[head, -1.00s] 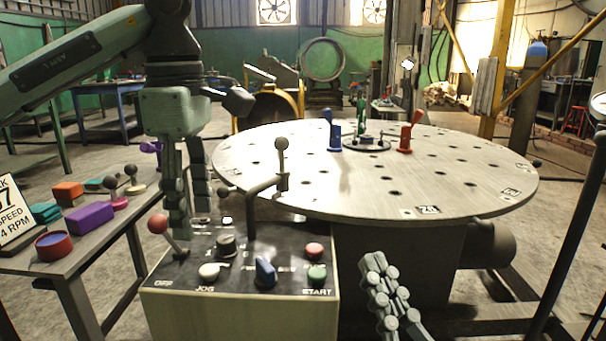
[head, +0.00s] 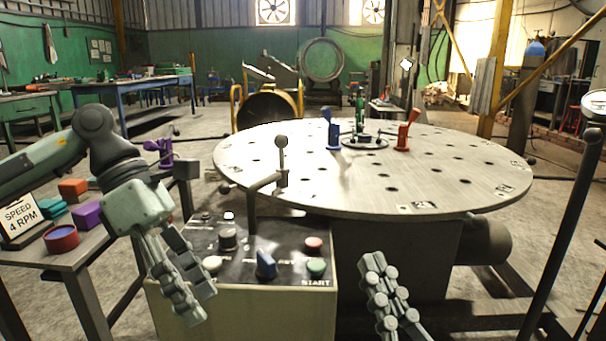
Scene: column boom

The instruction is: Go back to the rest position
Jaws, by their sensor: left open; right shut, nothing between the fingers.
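My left gripper (head: 200,306) is open and empty. It hangs fingers down at the left edge of the control box (head: 240,303), in front of the side bench. My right gripper (head: 382,268) is shut and empty at the bottom, right of the box and in front of the turntable base. A bent lever with a grey ball (head: 281,141) stands behind the panel. The red-ball lever is hidden behind my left arm.
The round turntable (head: 460,180) fills the middle right, with a blue clamp (head: 333,135) and a red clamp (head: 404,135). The left bench (head: 92,246) holds a speed sign (head: 20,219), a red round container (head: 61,239) and coloured blocks. A dark post (head: 566,230) stands at right.

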